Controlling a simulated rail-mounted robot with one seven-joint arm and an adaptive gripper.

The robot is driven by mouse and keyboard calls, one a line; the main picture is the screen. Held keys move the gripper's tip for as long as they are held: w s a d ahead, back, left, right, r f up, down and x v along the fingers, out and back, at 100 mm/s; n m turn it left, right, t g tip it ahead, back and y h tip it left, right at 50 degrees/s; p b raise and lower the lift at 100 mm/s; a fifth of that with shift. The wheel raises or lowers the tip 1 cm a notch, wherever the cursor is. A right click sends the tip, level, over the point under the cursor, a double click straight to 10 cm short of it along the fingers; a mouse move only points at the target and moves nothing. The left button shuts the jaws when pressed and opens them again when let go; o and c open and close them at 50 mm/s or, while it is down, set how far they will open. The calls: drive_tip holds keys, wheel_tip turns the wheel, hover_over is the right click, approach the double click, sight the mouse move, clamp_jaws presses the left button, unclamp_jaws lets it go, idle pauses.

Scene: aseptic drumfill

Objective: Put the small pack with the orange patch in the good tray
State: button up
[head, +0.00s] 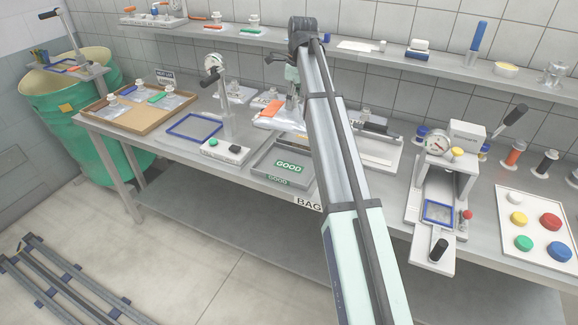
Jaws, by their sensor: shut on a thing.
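A small silvery pack with an orange patch (270,112) hangs in my gripper (292,100), above the bench. My gripper is shut on it, and my arm hides part of the pack's right side. The good tray (262,165) is a shallow grey tray with a green GOOD label, at the bench's front edge. The pack is above and behind this tray in the picture, and it looks apart from it. My arm covers the tray's right end.
A brown tray (110,121) with several packs lies at left. A blue frame (194,128) and a dial stand (224,110) are left of the good tray. A press (450,160) and a white board with coloured caps (508,223) stand right. A shelf (375,58) runs behind.

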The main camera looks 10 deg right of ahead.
drive_tip(key=shift+f, duration=0.25)
drive_tip(key=shift+m, duration=0.3)
wheel_tip(320, 180, down, 20)
drive_tip(key=p, duration=0.4)
drive_tip(key=shift+w+r, duration=0.1)
drive_tip(key=shift+r, duration=0.15)
drive_tip(key=o, duration=1.2)
drive_tip(key=shift+f, duration=0.1)
drive_tip(key=r, duration=0.4)
drive_tip(key=r+b, duration=0.1)
drive_tip(key=r, duration=0.3)
drive_tip(key=s+d+r+b, duration=0.1)
drive_tip(key=r, duration=0.3)
drive_tip(key=shift+d+r, duration=0.1)
